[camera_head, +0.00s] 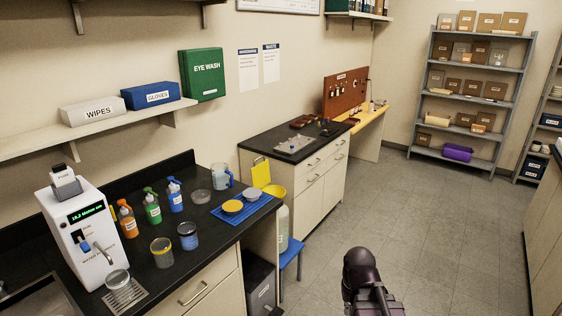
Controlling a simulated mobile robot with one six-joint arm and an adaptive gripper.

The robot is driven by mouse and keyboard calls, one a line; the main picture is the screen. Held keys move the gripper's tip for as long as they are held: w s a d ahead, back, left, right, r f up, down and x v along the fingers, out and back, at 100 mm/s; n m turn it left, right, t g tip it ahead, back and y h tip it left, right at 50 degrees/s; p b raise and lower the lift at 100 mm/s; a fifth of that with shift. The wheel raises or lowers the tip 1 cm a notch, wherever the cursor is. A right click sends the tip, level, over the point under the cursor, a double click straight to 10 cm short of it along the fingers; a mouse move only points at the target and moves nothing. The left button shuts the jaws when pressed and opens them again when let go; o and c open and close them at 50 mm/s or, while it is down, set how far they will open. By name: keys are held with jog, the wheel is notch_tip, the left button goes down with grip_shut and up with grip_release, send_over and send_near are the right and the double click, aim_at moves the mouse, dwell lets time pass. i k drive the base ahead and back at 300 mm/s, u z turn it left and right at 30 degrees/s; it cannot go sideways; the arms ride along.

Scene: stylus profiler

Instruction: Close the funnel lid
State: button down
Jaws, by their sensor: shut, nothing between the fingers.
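The yellow funnel (276,190) sits on top of a pale jug (283,224) beside the right end of the black counter. Its flat yellow lid (261,172) stands open, raised nearly upright at the funnel's back left. The jug stands on a blue stool (291,256), and the counter edge hides part of it. A dark part of my arm shows at the bottom, to the right of the stool and apart from it. My gripper's fingers do not show.
A blue mat (242,214) with yellow and grey dishes lies on the counter left of the funnel, near a clear jug (222,176). A grey bin (260,285) stands below, left of the stool. The floor (430,225) to the right is clear.

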aim_at(261, 173)
jog(key=z, duration=0.25)
jog(key=k, duration=0.8)
jog(key=z, duration=0.2)
jog(key=i, duration=1.55)
jog(key=u, duration=0.85)
jog(key=i, duration=0.8)
jog(key=u, duration=0.25)
